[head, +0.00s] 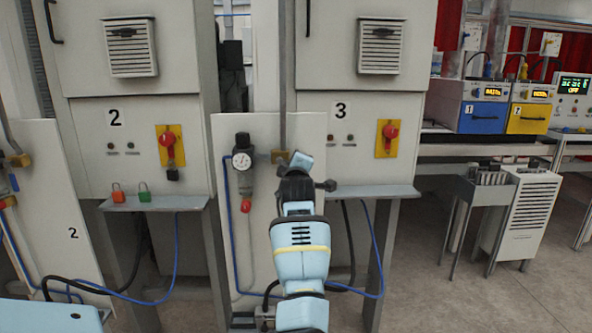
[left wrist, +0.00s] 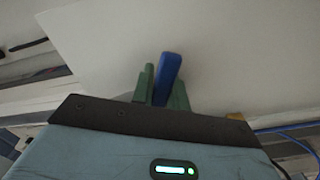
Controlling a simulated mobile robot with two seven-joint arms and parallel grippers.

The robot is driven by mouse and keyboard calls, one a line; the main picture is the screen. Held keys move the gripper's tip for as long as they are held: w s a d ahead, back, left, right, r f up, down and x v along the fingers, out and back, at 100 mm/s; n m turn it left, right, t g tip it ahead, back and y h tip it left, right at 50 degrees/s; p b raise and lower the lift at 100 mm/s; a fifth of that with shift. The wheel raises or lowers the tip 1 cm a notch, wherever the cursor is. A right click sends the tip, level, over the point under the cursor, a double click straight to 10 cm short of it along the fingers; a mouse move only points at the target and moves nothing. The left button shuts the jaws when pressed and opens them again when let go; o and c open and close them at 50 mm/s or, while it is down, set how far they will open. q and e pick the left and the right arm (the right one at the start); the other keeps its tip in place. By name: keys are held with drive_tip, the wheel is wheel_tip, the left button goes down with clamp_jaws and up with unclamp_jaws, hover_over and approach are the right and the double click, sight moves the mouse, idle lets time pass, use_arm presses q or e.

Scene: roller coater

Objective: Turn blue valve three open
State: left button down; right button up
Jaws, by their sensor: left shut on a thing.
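In the left wrist view, a blue valve handle (left wrist: 170,68) stands between the two green fingers of my left gripper (left wrist: 162,84). The fingers are shut on it, and its rounded end sticks out past them, tilted slightly right. In the head view, my left arm reaches up the middle to the white panel under cabinet 3, and my left gripper (head: 300,163) is beside a brass fitting (head: 278,156) on the vertical pipe. The gripper and arm hide the blue handle there. My right gripper is not in view.
A pressure gauge with a regulator (head: 242,162) hangs left of my left gripper. A grey shelf (head: 375,193) juts out to its right. A red switch on a yellow plate (head: 387,139) is above. Blue hoses hang below.

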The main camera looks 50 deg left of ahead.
use_arm(q)
drive_tip(key=shift+w+d+r+n+p, duration=0.1)
drive_tip(key=shift+r+n+p, duration=0.25)
drive_tip(key=shift+n, duration=0.8)
drive_tip(key=shift+w+d+r+n+p, duration=0.1)
drive_tip(key=shift+r+n, duration=0.4)
drive_tip(key=shift+n, duration=0.65)
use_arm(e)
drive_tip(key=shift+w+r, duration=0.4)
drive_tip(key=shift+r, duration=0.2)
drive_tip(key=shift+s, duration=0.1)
use_arm(q)
drive_tip(key=c, duration=1.4)
unclamp_jaws()
drive_tip(key=shift+s, duration=0.1)
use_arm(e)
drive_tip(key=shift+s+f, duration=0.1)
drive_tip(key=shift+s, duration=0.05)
use_arm(q)
drive_tip(key=v, duration=0.7)
drive_tip(key=shift+s+d, duration=0.25)
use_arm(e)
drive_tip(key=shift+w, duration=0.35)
